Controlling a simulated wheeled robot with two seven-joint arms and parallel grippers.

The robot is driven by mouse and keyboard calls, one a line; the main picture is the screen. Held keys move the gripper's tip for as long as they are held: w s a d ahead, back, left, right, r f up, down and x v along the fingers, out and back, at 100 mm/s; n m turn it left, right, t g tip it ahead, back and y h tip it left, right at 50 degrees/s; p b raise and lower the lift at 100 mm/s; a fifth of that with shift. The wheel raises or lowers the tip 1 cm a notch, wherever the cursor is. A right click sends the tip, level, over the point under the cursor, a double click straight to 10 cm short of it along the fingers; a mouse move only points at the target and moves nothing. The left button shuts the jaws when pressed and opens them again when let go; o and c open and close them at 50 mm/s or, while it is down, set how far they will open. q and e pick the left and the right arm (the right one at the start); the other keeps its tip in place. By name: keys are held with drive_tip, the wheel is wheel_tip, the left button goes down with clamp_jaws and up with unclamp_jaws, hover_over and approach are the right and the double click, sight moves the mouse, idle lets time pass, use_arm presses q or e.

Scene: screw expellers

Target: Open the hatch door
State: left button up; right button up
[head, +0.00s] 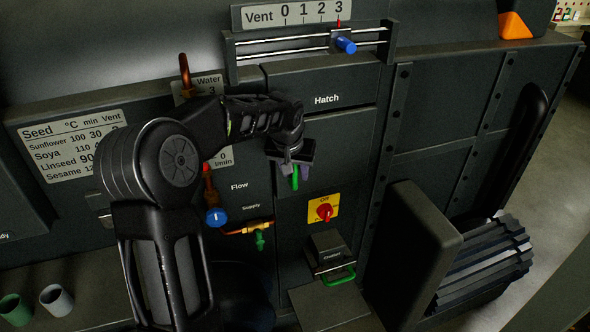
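The hatch door (342,136) is a dark panel on the machine front, under a strip with the white label "Hatch" (327,99). It looks shut. A green handle (296,181) shows on the left part of the door. My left gripper (294,172) points down in front of it, with its fingers spread to either side of the handle. The gripper looks open, and contact with the handle cannot be made out. The gripper and wrist hide the handle's upper part. My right gripper is out of view.
Below the hatch are a red rotary switch (324,211) on a yellow plate and a box with a green handle (338,277). A blue valve knob (216,217) is left. A ribbed motor block (485,262) juts out right. A vent slider (345,45) is above.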

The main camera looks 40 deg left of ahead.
use_arm(q)
drive_tip(key=shift+c, duration=0.3)
clamp_jaws()
idle(1.1)
